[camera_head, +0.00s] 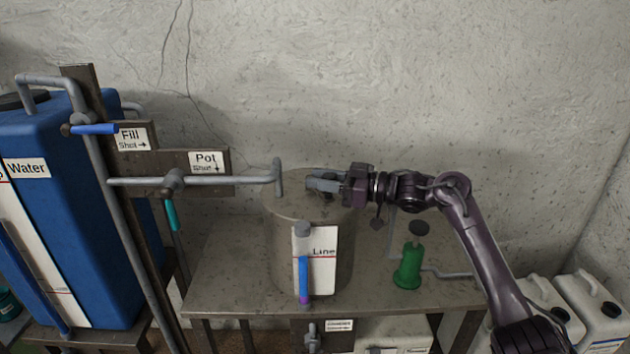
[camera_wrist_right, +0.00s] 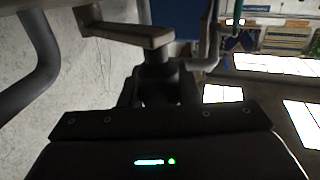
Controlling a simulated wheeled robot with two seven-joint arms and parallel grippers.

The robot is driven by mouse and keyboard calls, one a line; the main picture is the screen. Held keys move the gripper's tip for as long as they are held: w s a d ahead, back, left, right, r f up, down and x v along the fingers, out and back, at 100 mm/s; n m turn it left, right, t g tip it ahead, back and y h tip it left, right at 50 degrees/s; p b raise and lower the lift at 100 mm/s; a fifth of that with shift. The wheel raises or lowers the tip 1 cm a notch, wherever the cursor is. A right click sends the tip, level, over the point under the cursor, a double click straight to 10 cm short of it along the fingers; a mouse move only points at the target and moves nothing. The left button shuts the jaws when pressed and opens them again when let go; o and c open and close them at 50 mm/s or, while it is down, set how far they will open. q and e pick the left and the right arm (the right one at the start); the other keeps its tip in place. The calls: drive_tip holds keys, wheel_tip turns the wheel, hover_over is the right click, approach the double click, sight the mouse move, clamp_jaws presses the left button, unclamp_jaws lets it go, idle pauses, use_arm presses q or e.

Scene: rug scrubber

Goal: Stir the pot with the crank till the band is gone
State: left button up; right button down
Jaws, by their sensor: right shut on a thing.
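The grey metal pot (camera_head: 280,245) stands on a bench against the wall. Its front carries a sight tube (camera_head: 303,270) beside a white card marked "Line"; the tube is blue with a purple band at its bottom. My right gripper (camera_head: 324,185) is above the pot's lid and shut on the crank's handle. The crank arm (camera_wrist_right: 125,32) shows in the wrist view, running up and left from the handle between my fingers. In the head view my gripper hides much of the crank. My left gripper is not in view.
A blue water tank (camera_head: 85,220) stands left, with a Fill valve (camera_head: 95,129) and a Pot valve (camera_head: 171,212). A pipe (camera_head: 225,181) ends over the pot. A green bottle (camera_head: 408,268) stands right on the bench (camera_head: 225,280). White jugs (camera_head: 580,300) stand at lower right.

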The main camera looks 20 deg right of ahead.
drive_tip(key=shift+d, duration=0.35)
drive_tip(key=shift+f, duration=0.1)
idle(0.6)
idle(1.0)
drive_tip(key=c, duration=1.5)
unclamp_jaws()
drive_tip(key=o, duration=0.4)
drive_tip(key=shift+s+d, duration=0.2)
